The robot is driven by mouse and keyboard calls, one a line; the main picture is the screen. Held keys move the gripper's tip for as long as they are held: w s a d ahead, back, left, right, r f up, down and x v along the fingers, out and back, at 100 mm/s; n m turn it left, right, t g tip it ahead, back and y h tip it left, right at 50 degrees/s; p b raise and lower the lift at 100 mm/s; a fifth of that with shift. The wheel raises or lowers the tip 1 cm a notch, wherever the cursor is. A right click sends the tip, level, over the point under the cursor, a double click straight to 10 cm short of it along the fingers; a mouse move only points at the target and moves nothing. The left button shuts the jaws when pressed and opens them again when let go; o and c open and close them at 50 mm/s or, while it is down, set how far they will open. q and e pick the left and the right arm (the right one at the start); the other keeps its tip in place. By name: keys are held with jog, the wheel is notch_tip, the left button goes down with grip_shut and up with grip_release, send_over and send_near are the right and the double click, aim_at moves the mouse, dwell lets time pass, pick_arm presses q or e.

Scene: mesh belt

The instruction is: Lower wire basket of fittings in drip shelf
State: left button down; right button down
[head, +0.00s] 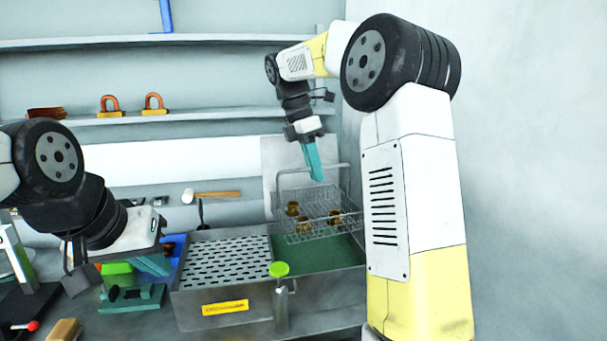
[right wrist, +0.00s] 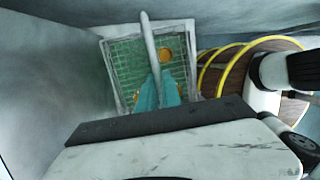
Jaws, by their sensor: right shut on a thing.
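The wire basket (head: 318,230) hangs from its tall handle (head: 282,173) over the right, green-floored part of the metal tank. It holds several brass fittings (head: 304,223). My right gripper (head: 315,172) is shut on the handle's top bar; in the right wrist view its teal fingertips (right wrist: 158,92) meet the handle, with the basket (right wrist: 121,75) below. The drip shelf (head: 225,262), a slotted metal plate, covers the tank's left part and is empty. My left gripper (head: 153,265) is low at the left, apart from the tank; its jaw gap is unclear.
A mallet (head: 212,195) is behind. Yellow hoops (right wrist: 222,68) show beside the basket in the right wrist view.

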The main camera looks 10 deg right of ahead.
jog(key=shift+f, duration=0.1)
notch_tip(320, 180, down, 3)
dwell(0.6)
jog(key=shift+a, duration=0.1)
jog(key=s+a, duration=0.1)
jog(key=a, duration=2.1)
jog(key=shift+a, duration=0.25)
dwell(0.3)
dwell(0.5)
jog(key=shift+f, duration=2.85)
jog(key=shift+s+f, duration=0.1)
jog(key=shift+f, duration=1.05)
